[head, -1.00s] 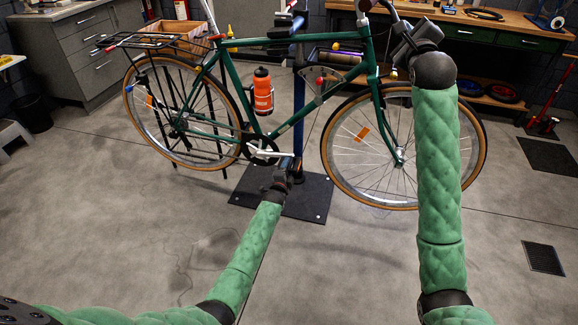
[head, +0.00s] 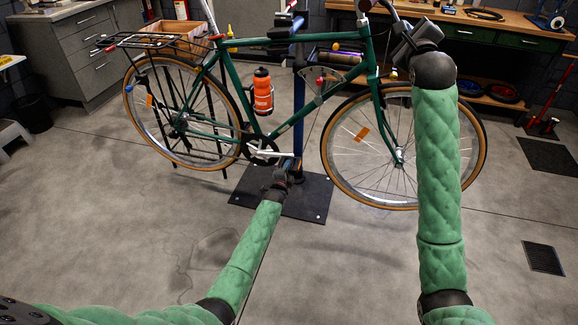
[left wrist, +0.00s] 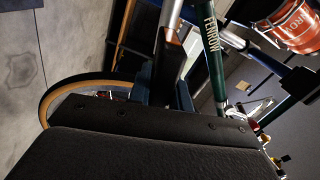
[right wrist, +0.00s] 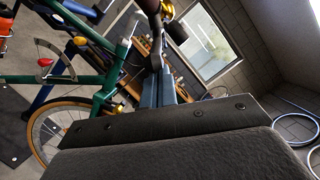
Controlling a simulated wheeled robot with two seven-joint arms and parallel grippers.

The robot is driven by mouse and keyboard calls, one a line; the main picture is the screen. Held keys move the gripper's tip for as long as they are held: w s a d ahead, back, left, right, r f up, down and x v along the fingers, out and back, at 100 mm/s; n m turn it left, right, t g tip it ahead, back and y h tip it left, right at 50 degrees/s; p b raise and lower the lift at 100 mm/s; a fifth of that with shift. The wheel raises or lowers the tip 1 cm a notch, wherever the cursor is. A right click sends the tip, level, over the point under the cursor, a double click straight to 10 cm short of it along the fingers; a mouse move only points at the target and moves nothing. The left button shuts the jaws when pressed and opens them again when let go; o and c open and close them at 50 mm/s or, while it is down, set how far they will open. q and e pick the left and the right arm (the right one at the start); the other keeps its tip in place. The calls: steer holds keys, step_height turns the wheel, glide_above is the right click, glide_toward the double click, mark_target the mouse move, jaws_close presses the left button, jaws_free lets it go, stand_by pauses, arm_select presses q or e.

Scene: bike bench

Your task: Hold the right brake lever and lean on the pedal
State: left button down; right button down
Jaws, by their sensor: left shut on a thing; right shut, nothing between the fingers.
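A green bike (head: 240,95) hangs in the stand, with its crank (head: 272,153) at the bottom of the frame. My left gripper (head: 288,166) is at the crank's outer end, shut on the pedal, which is mostly covered by the fingers. In the left wrist view its blue fingers (left wrist: 166,90) stand either side of the part at the end of the crank (left wrist: 171,45). My right gripper (right wrist: 159,85) is shut beside the right handlebar end, close to the dark brake lever (right wrist: 155,62). I cannot tell whether they touch. The handlebar grip (right wrist: 176,32) is just above.
The blue stand post (head: 298,95) rises from a dark base plate (head: 310,195) behind the pedal. The front wheel (head: 335,150) is right of my left gripper. A workbench (head: 490,22) stands behind the handlebar. The grey floor in front is clear.

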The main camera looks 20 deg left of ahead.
mark_target(393, 19)
steer(key=shift+a, duration=0.15)
steer(key=shift+a+r, duration=0.55)
steer(key=shift+a, duration=0.3)
steer(key=shift+a+r, duration=0.55)
steer(key=shift+a, duration=0.3)
arm_select(q)
steer(key=shift+d+f, duration=0.1)
steer(key=shift+f, duration=0.2)
steer(key=c, duration=1.4)
jaws_free()
steer(key=o, duration=0.4)
